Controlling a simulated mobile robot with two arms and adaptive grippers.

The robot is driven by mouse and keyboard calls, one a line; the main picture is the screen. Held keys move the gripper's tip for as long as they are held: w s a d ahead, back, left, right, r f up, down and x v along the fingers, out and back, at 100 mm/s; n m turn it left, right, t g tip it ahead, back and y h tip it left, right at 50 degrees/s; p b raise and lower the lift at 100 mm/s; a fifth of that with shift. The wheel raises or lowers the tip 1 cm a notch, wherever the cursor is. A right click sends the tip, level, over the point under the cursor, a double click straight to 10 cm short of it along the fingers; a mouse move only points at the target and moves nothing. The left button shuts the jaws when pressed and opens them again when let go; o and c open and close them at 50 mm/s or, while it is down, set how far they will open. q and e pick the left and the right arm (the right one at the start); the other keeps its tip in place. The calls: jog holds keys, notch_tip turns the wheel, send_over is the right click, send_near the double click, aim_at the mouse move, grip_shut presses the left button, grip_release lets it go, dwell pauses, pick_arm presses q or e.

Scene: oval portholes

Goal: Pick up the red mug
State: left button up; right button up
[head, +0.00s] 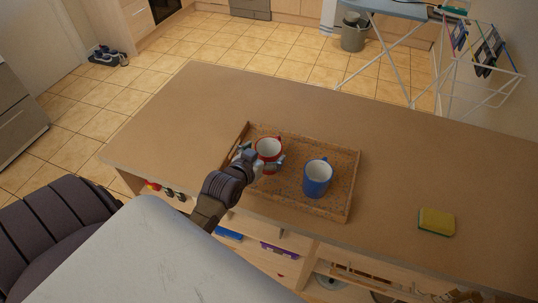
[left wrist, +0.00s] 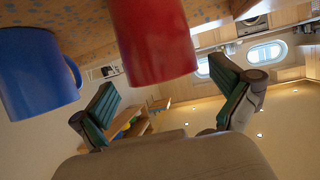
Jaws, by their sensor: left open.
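The red mug (head: 268,149) stands upright in a brown tray (head: 334,209) on the counter, its white inside showing in the head view. In the left wrist view the red mug (left wrist: 153,40) is at the top, beyond the fingertips and roughly between them. My left gripper (head: 263,163) is at the near side of the red mug in the head view. In the left wrist view my left gripper (left wrist: 166,95) is open with nothing between its green-padded fingers. Whether a finger touches the mug cannot be told. My right gripper is not in view.
A blue mug (head: 317,178) stands in the tray to the right of the red one; it also shows in the left wrist view (left wrist: 36,72). A yellow sponge (head: 436,222) lies on the counter (head: 400,170) at the right. The counter beyond the tray is clear.

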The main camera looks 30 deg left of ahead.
aim_at(274, 144)
pick_arm(q)
jog(key=x, duration=0.3)
jog(key=shift+w+a+f+p, duration=0.15)
jog(key=shift+w+f+p, duration=0.05)
jog(key=shift+f+p, duration=0.1)
jog(key=shift+s+r, duration=0.1)
jog(key=shift+c, duration=1.2)
jog(key=c, duration=1)
